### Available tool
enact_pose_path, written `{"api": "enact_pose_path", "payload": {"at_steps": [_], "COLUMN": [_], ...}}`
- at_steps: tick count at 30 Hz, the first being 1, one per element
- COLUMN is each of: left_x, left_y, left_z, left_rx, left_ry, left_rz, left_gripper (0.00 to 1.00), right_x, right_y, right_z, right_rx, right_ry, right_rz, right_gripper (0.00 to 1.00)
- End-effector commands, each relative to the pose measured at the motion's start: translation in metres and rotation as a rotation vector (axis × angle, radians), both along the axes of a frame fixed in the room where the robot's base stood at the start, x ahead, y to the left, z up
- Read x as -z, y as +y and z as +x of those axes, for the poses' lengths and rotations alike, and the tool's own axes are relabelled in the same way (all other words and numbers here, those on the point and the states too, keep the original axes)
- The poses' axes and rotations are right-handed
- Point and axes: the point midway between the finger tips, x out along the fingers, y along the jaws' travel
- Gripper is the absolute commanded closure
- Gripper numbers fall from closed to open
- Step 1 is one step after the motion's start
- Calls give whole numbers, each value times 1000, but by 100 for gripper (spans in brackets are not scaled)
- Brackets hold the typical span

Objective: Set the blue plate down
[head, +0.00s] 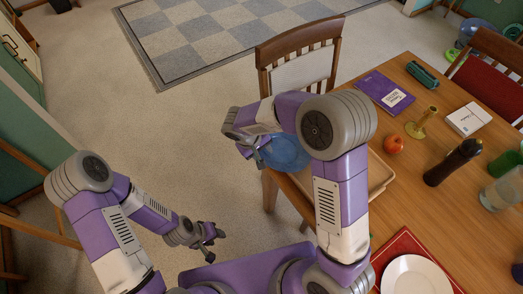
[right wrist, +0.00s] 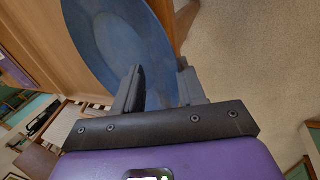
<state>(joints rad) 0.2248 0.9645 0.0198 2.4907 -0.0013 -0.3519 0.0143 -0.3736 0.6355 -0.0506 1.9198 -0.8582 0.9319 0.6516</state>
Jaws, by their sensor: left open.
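The blue plate (head: 287,153) is at the table's left edge in the head view, partly hidden by my right arm. My right gripper (head: 258,152) is at the plate's left rim. In the right wrist view the blue plate (right wrist: 120,45) is large and tilted, with its rim between the two dark fingers (right wrist: 158,88). The right gripper is shut on that rim. Whether the plate's far side touches anything below is hidden. My left gripper (head: 212,238) is open and empty, low over the floor, away from the table.
A light wooden tray (head: 381,181) lies on the table (head: 424,209) beside the plate, partly behind my arm. An orange-red fruit (head: 393,144), a candlestick (head: 423,124), a dark pepper mill (head: 452,163) and a white plate (head: 416,276) on a red mat stand around. A chair (head: 300,65) is behind.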

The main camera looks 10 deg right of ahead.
Motion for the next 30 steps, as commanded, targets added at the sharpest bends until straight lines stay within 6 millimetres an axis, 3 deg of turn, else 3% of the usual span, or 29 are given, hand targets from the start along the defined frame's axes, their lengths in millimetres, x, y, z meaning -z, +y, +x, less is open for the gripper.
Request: {"api": "enact_pose_path", "payload": {"at_steps": [1,7,17,30], "left_x": [0,0,0,1], "left_y": [0,0,0,0], "left_z": [0,0,0,0], "left_rx": [0,0,0,0], "left_ry": [0,0,0,0], "left_rz": [0,0,0,0], "left_gripper": [57,57,57,57], "right_x": [0,0,1,1], "right_y": [0,0,-4,-45], "right_z": [0,0,1,11], "right_rx": [0,0,1,-7], "right_ry": [0,0,1,3], "right_rz": [0,0,1,0], "right_gripper": [68,99,100,100]}}
